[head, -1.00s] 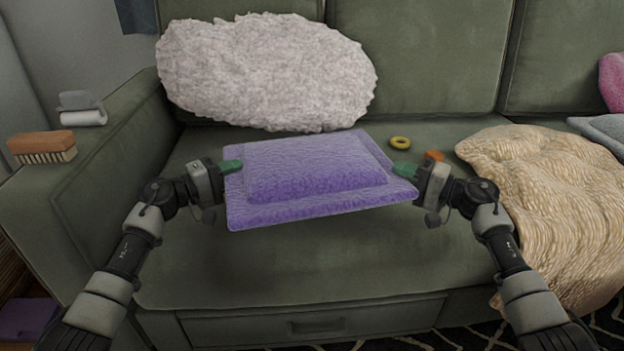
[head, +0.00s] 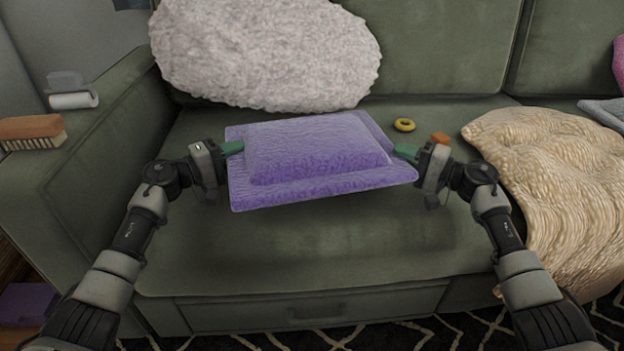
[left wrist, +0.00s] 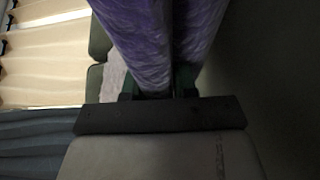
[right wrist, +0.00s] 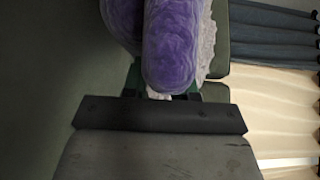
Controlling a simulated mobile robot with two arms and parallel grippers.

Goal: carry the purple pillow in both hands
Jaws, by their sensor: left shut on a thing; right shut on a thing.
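The purple pillow (head: 315,155) is held roughly level above the front part of the green sofa seat, between my two grippers. My left gripper (head: 234,148) is shut on the pillow's left edge; its green fingertips show there. My right gripper (head: 404,151) is shut on the pillow's right edge. In the left wrist view the pillow (left wrist: 150,45) sits between the fingers. In the right wrist view the pillow (right wrist: 172,55) fills the space at the fingers and hides most of them.
A fluffy white cushion (head: 265,55) leans on the sofa back. A yellow ring (head: 404,125) and a small orange item (head: 440,138) lie on the seat. A beige throw (head: 560,190) drapes at right. A brush (head: 32,131) and a lint roller (head: 74,91) rest on the left armrest (head: 75,180).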

